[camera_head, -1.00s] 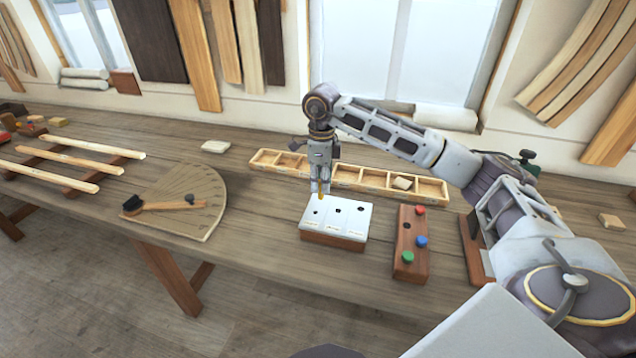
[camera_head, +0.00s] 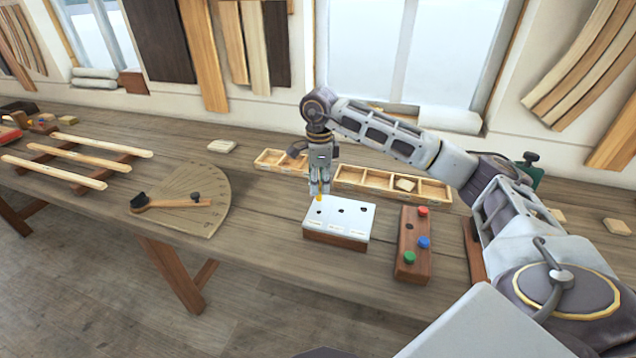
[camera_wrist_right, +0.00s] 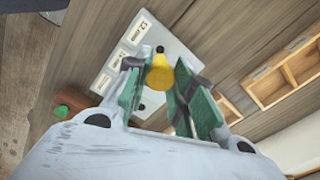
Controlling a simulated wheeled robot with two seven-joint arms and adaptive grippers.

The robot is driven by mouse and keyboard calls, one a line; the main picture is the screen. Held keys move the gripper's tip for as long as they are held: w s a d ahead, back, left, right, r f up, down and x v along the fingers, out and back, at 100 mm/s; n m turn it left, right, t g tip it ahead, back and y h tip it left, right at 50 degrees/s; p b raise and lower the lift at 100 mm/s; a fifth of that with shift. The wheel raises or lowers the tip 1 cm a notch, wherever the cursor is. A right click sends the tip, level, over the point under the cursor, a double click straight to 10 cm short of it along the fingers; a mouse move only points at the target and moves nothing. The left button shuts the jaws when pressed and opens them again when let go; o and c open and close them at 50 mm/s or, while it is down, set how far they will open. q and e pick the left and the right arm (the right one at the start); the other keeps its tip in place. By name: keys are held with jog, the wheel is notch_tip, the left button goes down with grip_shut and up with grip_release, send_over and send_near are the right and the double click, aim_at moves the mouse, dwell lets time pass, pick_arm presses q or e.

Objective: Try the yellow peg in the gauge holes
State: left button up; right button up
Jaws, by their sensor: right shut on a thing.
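My right gripper (camera_head: 319,190) is shut on the yellow peg (camera_wrist_right: 159,73) and holds it over the gauge block. In the head view only a small bit of the yellow peg (camera_head: 318,197) shows below the fingers. The gauge block (camera_head: 338,234) has a pale top plate with a row of dark holes and a wooden base. My left gripper is out of view.
A wooden peg rack (camera_head: 411,263) with red, blue and green pegs stands right of the gauge block. A compartmented tray (camera_head: 350,182) lies behind it. A fan-shaped protractor board (camera_head: 205,222) lies to the left, with free bench between.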

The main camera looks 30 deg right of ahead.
aim_at(319, 199)
jog(key=shift+n, duration=0.3)
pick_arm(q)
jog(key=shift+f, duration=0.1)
pick_arm(e)
jog(key=shift+f, duration=0.1)
jog(key=shift+f+b, duration=0.3)
jog(key=shift+f, duration=0.05)
jog(key=shift+f+b, duration=0.3)
jog(key=shift+f, duration=0.25)
jog(key=shift+f+b, duration=0.5)
jog(key=shift+f, duration=0.4)
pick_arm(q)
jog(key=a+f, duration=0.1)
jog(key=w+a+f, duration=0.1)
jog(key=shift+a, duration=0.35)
pick_arm(e)
jog(key=shift+f, duration=0.15)
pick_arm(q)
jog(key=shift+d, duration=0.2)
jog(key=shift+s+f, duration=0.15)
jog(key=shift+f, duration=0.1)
pick_arm(e)
jog(key=shift+f, duration=0.15)
pick_arm(q)
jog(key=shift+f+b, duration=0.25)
jog(key=shift+b, duration=0.25)
pick_arm(e)
jog(key=shift+f, duration=0.35)
